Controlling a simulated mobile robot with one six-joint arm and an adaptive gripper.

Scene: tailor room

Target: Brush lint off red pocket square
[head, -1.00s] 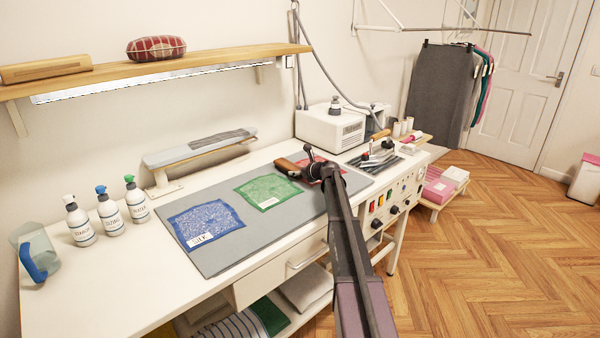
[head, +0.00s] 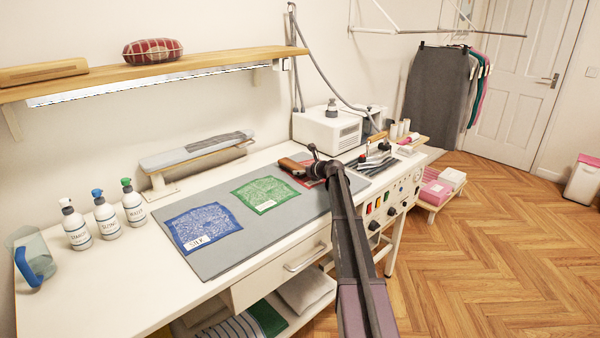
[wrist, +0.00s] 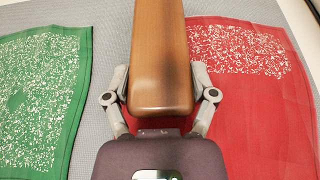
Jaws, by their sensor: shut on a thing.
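My gripper (wrist: 160,95) is shut on a wooden-backed brush (wrist: 160,50). The brown brush also shows in the head view (head: 292,165). It is over the left part of the red pocket square (wrist: 250,125); its bristles are hidden, so I cannot tell whether it touches the cloth. In the wrist view white lint lies thickly across the far part of the red square, while the visible near part looks clear. In the head view my arm and gripper hide much of the red square (head: 310,182).
A lint-covered green square (head: 265,194) and a blue square (head: 202,225) lie left on the grey mat (head: 215,263).

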